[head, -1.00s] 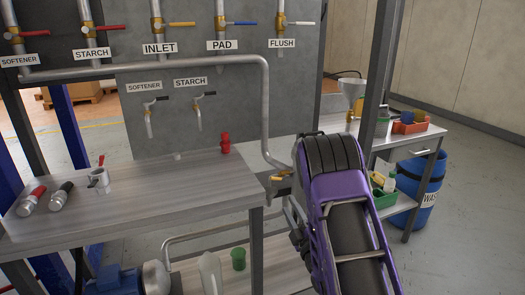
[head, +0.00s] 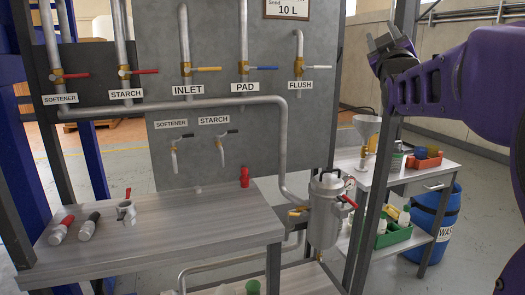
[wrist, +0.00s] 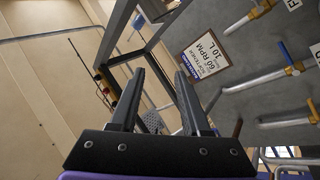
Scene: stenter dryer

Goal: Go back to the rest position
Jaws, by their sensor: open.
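My gripper (head: 382,42) is raised at the upper right of the head view, at the end of my purple arm. It is to the right of the valve panel (head: 300,150), near a dark upright post. In the wrist view my gripper (wrist: 162,78) shows two dark fingers spread apart with nothing between them. Beyond the fingers are a dark frame and a sign reading "60 RPM" and "10 L" (wrist: 205,58).
A grey bench (head: 160,225) holds a red-handled and a black-handled fitting. A metal canister (head: 325,210) stands at its right end. A dark post (head: 385,165) rises near my arm. A side table (head: 425,180) with bins and a blue waste drum (head: 435,215) stand at right.

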